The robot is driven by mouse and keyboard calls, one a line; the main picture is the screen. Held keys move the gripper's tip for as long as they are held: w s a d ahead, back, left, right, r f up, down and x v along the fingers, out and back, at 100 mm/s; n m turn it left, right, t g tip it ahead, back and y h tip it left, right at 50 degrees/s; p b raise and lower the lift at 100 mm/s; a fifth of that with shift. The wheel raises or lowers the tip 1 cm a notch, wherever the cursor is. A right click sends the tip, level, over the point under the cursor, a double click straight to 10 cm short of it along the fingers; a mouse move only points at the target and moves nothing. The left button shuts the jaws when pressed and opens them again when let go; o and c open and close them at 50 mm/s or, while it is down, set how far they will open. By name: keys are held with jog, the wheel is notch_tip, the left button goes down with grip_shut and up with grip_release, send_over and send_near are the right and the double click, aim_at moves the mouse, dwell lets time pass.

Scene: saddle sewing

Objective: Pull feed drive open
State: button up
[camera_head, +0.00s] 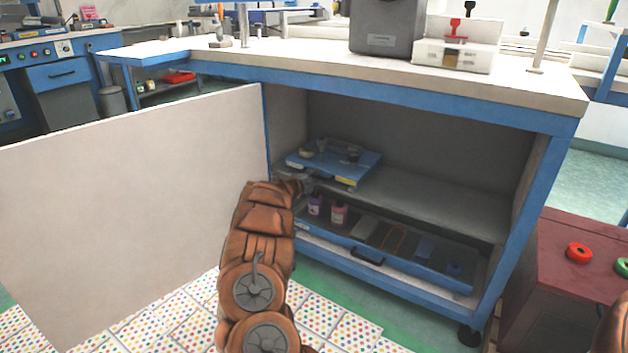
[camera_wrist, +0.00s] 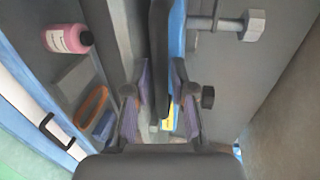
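The feed drive, by my reading the blue tray-like unit (camera_head: 350,168) with small metal parts on top, sits on the shelf inside the open cabinet. A yellow label shows on its front edge. In the wrist view the blue unit (camera_wrist: 177,40) appears edge-on, with a metal bolt-like part on its right. My gripper (camera_wrist: 162,85) has its fingers on either side of the unit's front edge; I cannot tell if both press on it. In the head view my gripper (camera_head: 299,186) is at the unit's left front corner, mostly hidden by my arm.
The cabinet door (camera_head: 130,200) stands open on the left. Below the shelf (camera_head: 440,205), a blue drawer (camera_head: 410,265) with a dark handle holds bottles and an orange ring. The blue-framed worktop (camera_head: 300,65) overhangs. A dark red cabinet (camera_head: 560,290) stands at right.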

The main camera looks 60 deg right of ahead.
jog(key=shift+d, duration=0.1)
grip_shut()
dwell(0.6)
